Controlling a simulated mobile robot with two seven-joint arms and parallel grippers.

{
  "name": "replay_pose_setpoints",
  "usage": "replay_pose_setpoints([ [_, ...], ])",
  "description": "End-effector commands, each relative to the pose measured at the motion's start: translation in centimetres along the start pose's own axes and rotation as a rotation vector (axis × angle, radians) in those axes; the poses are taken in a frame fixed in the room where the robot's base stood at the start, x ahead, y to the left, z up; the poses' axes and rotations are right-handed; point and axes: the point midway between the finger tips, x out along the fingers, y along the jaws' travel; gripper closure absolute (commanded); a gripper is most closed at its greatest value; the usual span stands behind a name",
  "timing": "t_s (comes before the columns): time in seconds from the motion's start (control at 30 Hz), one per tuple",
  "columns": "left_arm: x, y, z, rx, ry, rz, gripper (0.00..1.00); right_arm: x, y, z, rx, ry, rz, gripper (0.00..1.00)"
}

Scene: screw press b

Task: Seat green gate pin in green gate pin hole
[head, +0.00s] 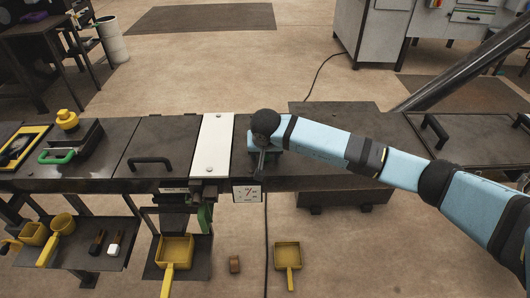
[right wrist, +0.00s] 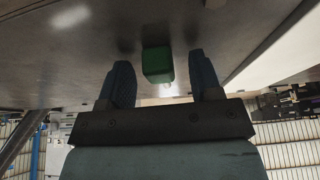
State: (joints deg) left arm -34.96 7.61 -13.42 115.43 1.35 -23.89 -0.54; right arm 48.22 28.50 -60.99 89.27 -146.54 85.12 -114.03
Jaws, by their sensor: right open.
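In the right wrist view a green block (right wrist: 158,65), which looks like the green gate pin, stands out from a dark surface. My right gripper (right wrist: 160,70) is open, its two blue fingers on either side of the block with a gap at each side. In the head view my right arm reaches across the dark bench to the spot just right of the white plate (head: 213,145), and my wrist hides most of the pin there. I cannot make out the green gate pin hole. A green part (head: 204,217) hangs below the bench's front edge. My left gripper is out of view.
A dark bench handle (head: 151,162) lies left of the white plate. A tray with a green handle (head: 57,157) and a yellow knob (head: 67,119) stand further left. A small brown block (head: 235,264) lies on the floor.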

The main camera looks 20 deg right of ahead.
Motion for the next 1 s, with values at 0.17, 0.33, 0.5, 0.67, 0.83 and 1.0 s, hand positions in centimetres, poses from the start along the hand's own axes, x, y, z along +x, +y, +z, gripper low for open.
replay_pose_setpoints([
  [0.17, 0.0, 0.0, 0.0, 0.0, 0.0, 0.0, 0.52, 0.0, 0.0, 0.0, 0.0, 0.0, 0.0, 0.6],
  [0.33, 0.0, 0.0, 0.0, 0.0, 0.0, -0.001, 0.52, -0.1, 0.0, 0.0, 0.001, 0.001, 0.0, 0.96],
  [0.5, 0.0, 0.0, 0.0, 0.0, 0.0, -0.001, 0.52, -0.1, 0.0, 0.0, 0.001, 0.001, 0.0, 0.96],
  [0.67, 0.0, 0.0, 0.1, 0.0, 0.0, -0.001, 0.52, -0.3, 0.0, -0.2, 0.001, 0.002, -0.001, 0.96],
  [0.83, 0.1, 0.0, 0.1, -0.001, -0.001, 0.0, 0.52, -1.6, 0.0, -0.8, 0.002, 0.004, -0.002, 0.96],
  [1.0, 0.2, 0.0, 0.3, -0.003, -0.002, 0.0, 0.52, -4.7, 0.0, -2.1, 0.001, 0.007, -0.002, 0.96],
])
